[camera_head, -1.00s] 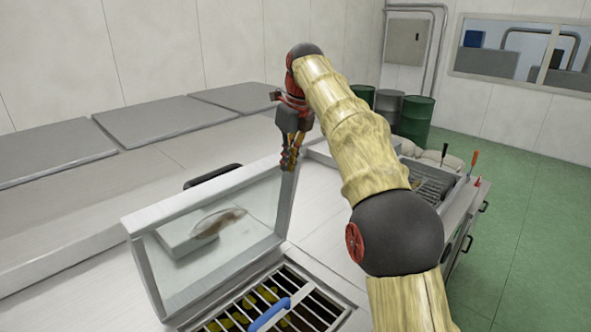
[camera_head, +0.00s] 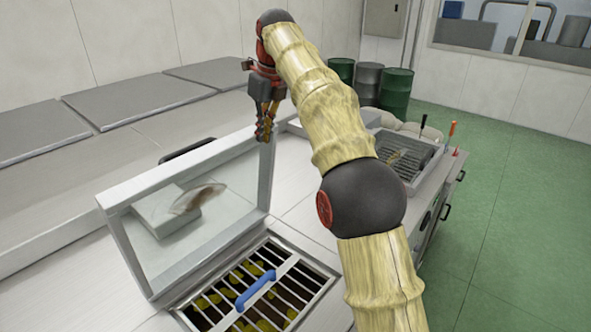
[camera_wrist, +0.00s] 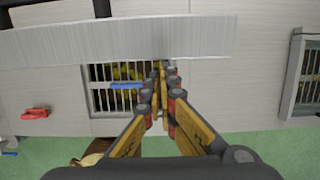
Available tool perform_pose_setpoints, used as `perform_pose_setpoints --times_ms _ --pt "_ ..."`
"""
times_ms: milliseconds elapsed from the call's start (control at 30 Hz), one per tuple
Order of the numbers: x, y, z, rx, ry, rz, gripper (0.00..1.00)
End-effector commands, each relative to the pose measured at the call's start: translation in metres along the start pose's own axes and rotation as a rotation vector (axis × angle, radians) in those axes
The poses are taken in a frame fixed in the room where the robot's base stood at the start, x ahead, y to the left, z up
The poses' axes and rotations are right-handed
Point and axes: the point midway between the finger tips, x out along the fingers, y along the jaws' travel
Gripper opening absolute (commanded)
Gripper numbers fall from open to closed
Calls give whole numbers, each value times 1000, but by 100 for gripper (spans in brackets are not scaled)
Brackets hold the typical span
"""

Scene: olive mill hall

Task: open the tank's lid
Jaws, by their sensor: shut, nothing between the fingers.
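The tank's lid (camera_head: 110,207) is a metal-framed clear panel that stands raised at the back of the tank opening in the head view. Below it, a barred grate (camera_head: 296,307) with a blue handle (camera_head: 256,290) covers yellow-green olives. My gripper (camera_head: 264,138) is shut and empty, at the lid's upper right corner; I cannot tell whether it touches. In the wrist view my gripper (camera_wrist: 163,75) points down past the lid's edge (camera_wrist: 110,42), with the grate and blue handle (camera_wrist: 127,86) beyond. A black handle (camera_head: 200,147) shows behind the lid's top edge.
A second grated bay (camera_head: 408,165) lies at the right, with tools at its edge. Grey panels (camera_head: 130,100) lie along the back. Barrels (camera_head: 368,84) stand beyond, and the green floor (camera_head: 500,210) is clear. A red item (camera_wrist: 35,113) is at the left in the wrist view.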

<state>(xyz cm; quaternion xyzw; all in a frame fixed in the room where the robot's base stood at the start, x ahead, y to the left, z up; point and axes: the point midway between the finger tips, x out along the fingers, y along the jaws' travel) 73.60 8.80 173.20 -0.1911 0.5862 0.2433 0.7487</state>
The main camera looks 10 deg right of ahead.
Motion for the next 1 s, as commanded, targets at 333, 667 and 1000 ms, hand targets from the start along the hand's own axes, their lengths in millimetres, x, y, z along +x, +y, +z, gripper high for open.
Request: perform_pose_setpoints --times_ms 333,667,1000 --pt "2 0 -35 3 3 1 0" --pt "12 0 -83 3 4 2 0" --pt "33 0 -142 3 3 0 0"
